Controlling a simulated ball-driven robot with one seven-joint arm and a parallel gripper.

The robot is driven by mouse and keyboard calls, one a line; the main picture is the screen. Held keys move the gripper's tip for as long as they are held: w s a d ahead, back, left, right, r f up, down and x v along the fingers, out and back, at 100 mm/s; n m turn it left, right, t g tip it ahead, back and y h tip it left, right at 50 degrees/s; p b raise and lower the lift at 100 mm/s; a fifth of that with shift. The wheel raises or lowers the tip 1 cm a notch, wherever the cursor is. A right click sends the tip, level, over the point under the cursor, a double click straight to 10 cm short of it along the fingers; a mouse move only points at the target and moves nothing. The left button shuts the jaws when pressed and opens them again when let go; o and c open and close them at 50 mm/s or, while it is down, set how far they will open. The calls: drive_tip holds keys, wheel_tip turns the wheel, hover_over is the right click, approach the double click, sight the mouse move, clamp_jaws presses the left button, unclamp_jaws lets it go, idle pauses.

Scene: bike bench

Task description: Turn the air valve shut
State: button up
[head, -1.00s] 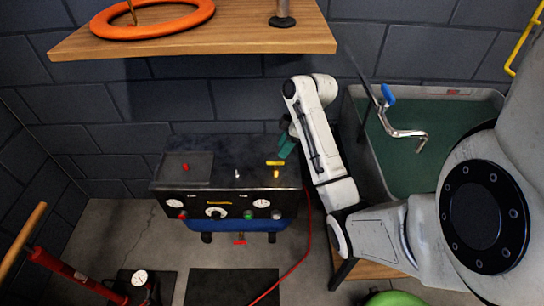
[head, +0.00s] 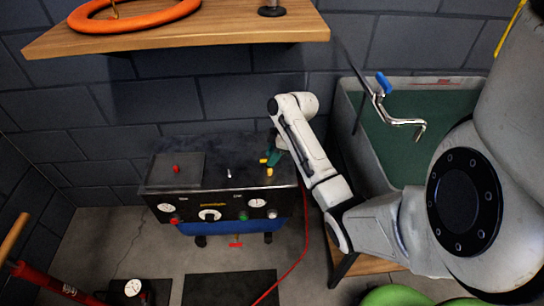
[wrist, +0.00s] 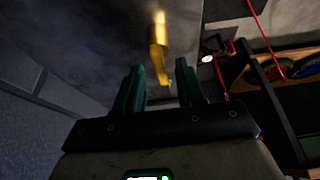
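The air valve looks to be the yellow lever (head: 264,160) on the right of the compressor cabinet's top (head: 215,172). A second small yellow piece (head: 269,171) is just in front of it. My gripper (head: 273,157) reaches down at the lever's right side and seems to hide part of it. In the wrist view the gripper's two green fingers (wrist: 160,84) are apart. The yellow lever (wrist: 159,48) lies ahead of the gap between them, its near end close to the fingertips. I cannot tell whether a finger touches it.
The cabinet front has gauges (head: 272,214), a red knob (head: 174,221) and a green knob (head: 243,216). A wooden shelf (head: 190,32) hangs above. A red hose (head: 297,262) runs along the floor. A grey tub (head: 349,112) stands to the right. A red pump (head: 50,279) is at lower left.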

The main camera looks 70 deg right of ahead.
drive_tip(key=shift+f, duration=0.2)
clamp_jaws()
idle(0.3)
